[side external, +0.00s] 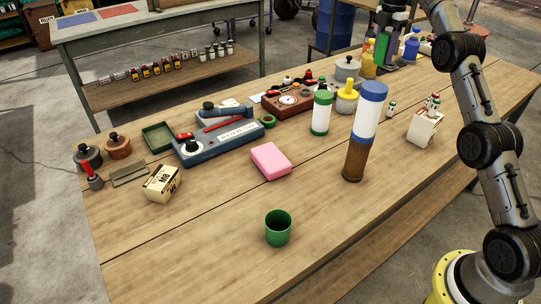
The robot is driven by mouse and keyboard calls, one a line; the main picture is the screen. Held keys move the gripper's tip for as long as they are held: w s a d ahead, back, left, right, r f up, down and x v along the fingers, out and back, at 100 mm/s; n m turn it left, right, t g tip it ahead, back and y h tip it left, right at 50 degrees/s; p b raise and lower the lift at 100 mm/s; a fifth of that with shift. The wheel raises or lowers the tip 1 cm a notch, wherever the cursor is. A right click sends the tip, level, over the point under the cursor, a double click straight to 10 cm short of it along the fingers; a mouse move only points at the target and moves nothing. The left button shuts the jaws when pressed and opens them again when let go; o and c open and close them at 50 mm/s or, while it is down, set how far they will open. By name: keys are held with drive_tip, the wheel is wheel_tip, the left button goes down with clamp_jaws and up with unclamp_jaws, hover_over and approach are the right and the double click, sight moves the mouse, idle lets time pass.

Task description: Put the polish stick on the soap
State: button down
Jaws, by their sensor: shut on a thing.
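The soap looks to be the pink block (270,161) lying flat near the middle of the wooden table. My arm rises along the right side and leaves the picture at the top. I cannot single out the polish stick for certain. A tall blue and white cylinder with a brown lower part (367,125) stands right of the pink block, apart from it. The top of the pink block looks bare.
A green cup (278,228) stands in front of the pink block. A green and white cylinder (322,113) stands behind it. A blue-grey tool case (219,143) and a cream box (162,184) are to the left. A white holder (425,128) stands right. The front left tabletop is clear.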

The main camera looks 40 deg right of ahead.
drive_tip(key=shift+a+r, duration=0.25)
drive_tip(key=shift+r, duration=0.05)
drive_tip(key=s+a+r, duration=0.1)
drive_tip(key=a+r, duration=0.1)
drive_tip(key=a, duration=1.9)
drive_tip(key=s+a+f, duration=0.2)
drive_tip(key=s+a, duration=0.8)
drive_tip(key=a, duration=0.3)
hover_over(270, 156)
drive_tip(key=s, duration=0.1)
drive_tip(key=shift+n, duration=0.3)
wheel_tip(270, 156, down, 14)
drive_tip(key=shift+d+r, duration=0.1)
drive_tip(key=shift+d, duration=0.05)
drive_tip(key=shift+w+f, duration=0.4)
drive_tip(key=shift+f, duration=0.2)
drive_tip(key=shift+w+f, duration=0.1)
drive_tip(key=shift+f, duration=1.55)
